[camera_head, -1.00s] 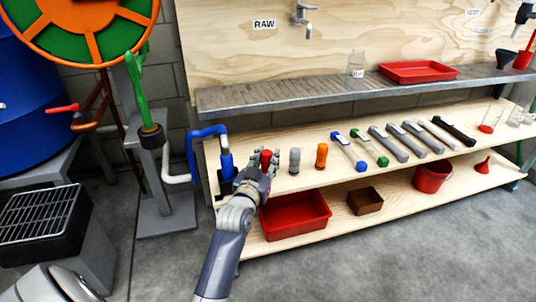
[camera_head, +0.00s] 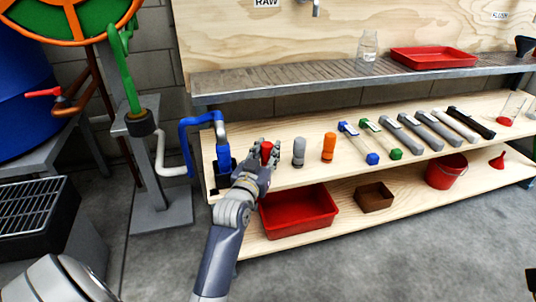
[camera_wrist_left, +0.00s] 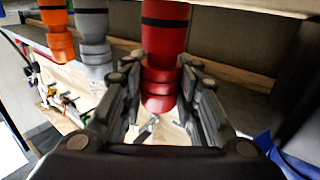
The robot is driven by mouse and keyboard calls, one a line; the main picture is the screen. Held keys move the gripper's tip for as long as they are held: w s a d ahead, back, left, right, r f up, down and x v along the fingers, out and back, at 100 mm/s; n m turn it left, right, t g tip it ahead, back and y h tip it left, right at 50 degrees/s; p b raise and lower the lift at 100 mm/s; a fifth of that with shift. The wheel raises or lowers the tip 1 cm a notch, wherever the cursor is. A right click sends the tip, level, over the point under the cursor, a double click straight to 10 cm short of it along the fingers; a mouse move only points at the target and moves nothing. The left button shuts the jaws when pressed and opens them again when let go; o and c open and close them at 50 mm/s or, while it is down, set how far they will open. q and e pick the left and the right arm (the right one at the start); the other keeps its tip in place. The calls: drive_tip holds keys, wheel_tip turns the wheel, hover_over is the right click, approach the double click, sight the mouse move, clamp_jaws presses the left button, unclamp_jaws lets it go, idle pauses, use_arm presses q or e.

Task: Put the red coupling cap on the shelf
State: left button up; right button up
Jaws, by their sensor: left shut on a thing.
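The red coupling cap (camera_head: 266,150) stands upright at the left end of the wooden middle shelf (camera_head: 300,178). It also shows in the left wrist view (camera_wrist_left: 162,75), between the two fingers. My left gripper (camera_head: 258,162) is shut on it, with a finger on each side. In the left wrist view my left gripper (camera_wrist_left: 160,105) hides part of the cap's sides. Whether the cap's base touches the shelf is hard to tell. My right gripper is not in view.
A grey cap (camera_head: 299,152) and an orange cap (camera_head: 328,147) stand just right of the red one. A blue pipe fitting (camera_head: 222,155) is close on the left. Several filter tubes lie further right. A red tray (camera_head: 300,210) sits on the lower shelf.

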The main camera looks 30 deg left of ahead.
use_arm(q)
drive_tip(key=o, duration=1)
drive_tip(key=shift+f, duration=0.1)
drive_tip(key=shift+o, duration=0.2)
